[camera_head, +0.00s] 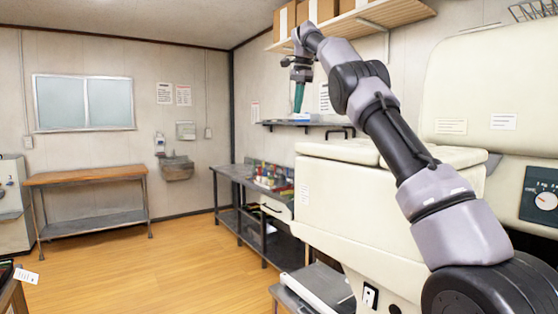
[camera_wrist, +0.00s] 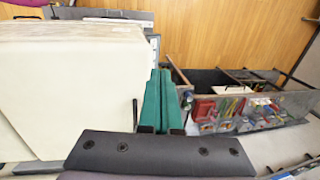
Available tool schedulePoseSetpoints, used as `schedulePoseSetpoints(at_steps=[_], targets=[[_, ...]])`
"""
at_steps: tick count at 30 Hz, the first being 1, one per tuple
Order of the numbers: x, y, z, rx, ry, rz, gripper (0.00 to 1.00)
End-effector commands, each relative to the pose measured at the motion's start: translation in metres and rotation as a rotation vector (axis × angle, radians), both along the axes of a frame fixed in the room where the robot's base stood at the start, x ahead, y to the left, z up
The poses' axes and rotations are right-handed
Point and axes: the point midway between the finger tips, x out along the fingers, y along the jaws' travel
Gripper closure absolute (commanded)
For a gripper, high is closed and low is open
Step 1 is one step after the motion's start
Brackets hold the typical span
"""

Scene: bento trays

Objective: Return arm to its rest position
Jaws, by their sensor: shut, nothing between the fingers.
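My arm (camera_head: 395,135) reaches up and away from the lower right of the head view, bent at the elbow, with its wrist high near the wall shelf. My gripper (camera_head: 299,110) hangs from the wrist with its green fingers pointing down. In the wrist view the two green fingers of my gripper (camera_wrist: 160,75) lie side by side, shut and empty. The gripper appears in front of the back wall in the head view. I cannot tell its exact distance from the shelves there.
A large cream machine (camera_head: 360,205) stands under my arm and fills the left of the wrist view (camera_wrist: 70,85). A workbench with colourful items (camera_head: 240,178) stands beyond it. A wooden shelf (camera_head: 355,20) holds boxes above. A wooden table (camera_head: 85,177) stands left, with open floor before it.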

Motion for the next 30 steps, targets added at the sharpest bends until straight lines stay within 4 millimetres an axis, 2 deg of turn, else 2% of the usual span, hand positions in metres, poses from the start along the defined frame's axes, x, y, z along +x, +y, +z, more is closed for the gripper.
schedulePoseSetpoints(at_steps=[4,8,12,17,23,26,30], targets=[[-0.010,-0.016,0.013,0.001,-0.013,0.021,1.00],[-0.037,-0.045,0.035,0.005,-0.043,0.080,1.00],[-0.080,-0.076,0.051,0.007,-0.095,0.170,1.00],[-0.139,-0.098,0.053,0.004,-0.165,0.272,1.00],[-0.223,-0.111,0.031,-0.017,-0.265,0.393,1.00],[-0.267,-0.113,0.010,-0.037,-0.318,0.448,1.00],[-0.328,-0.111,-0.031,-0.074,-0.390,0.519,1.00]])
